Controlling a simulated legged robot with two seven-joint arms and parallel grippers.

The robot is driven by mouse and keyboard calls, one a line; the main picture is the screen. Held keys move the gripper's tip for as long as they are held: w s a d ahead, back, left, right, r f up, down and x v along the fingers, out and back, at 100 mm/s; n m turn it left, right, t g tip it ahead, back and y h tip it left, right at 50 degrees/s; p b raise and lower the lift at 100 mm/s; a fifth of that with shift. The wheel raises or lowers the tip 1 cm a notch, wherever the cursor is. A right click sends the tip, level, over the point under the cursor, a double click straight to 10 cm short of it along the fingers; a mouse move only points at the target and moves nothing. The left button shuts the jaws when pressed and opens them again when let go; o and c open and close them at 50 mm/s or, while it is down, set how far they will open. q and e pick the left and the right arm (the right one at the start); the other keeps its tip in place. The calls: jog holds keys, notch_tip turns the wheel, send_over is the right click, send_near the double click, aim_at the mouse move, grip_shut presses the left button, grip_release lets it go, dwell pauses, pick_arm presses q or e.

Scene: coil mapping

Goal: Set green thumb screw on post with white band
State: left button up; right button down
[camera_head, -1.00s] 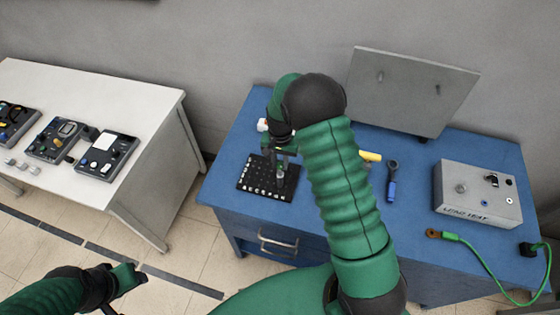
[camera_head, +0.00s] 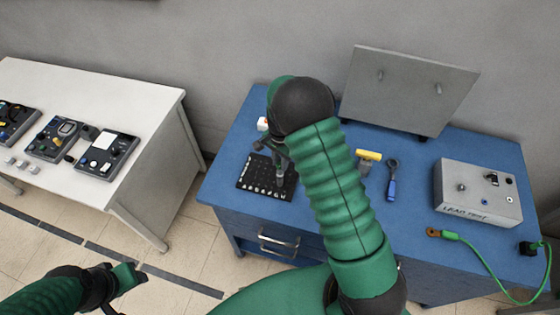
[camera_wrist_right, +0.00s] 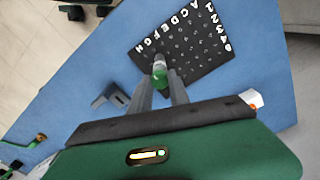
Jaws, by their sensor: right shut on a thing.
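My right gripper (camera_wrist_right: 160,88) is shut on a green-topped piece (camera_wrist_right: 160,77), which looks like the green thumb screw. A grey cylindrical part (camera_wrist_right: 158,60) shows just beyond the green; I cannot tell whether it belongs to the same piece. In the head view my right gripper (camera_head: 281,170) points down at the right part of a black lettered plate (camera_head: 253,183) on the blue table. I cannot make out a white band on any post. My left gripper (camera_head: 125,278) is low at the left, away from the tables; its jaws are unclear.
The blue table (camera_head: 225,190) also bears a grey panel with two pegs (camera_head: 405,90), a yellow-handled tool (camera_head: 369,155), a blue-handled tool (camera_head: 391,188) and a grey LEAD TEST box (camera_head: 470,208) with a green lead (camera_head: 485,265). A white table (camera_head: 150,140) with devices stands left.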

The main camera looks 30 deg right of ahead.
jog(key=c, duration=1.1)
grip_release()
jog(key=shift+c, duration=0.2)
jog(key=shift+w+r, duration=0.1)
jog(key=shift+r, duration=0.25)
notch_tip(320, 180, up, 16)
jog(key=b, duration=0.4)
jog(key=s+a+f+n+t+b, duration=0.1)
jog(key=s+a+f+n+b, duration=0.3)
jog(key=s+a+f+n, duration=0.2)
jog(key=s+a+f+n+t+b, duration=0.1)
jog(key=s+a+f+n+b, duration=0.4)
jog(key=s+f+n, duration=0.3)
notch_tip(320, 180, down, 4)
jog(key=shift+s+a+r+n+t+b, duration=0.1)
jog(key=shift+s+a+n+t+b, duration=0.3)
jog(key=shift+s, duration=0.65)
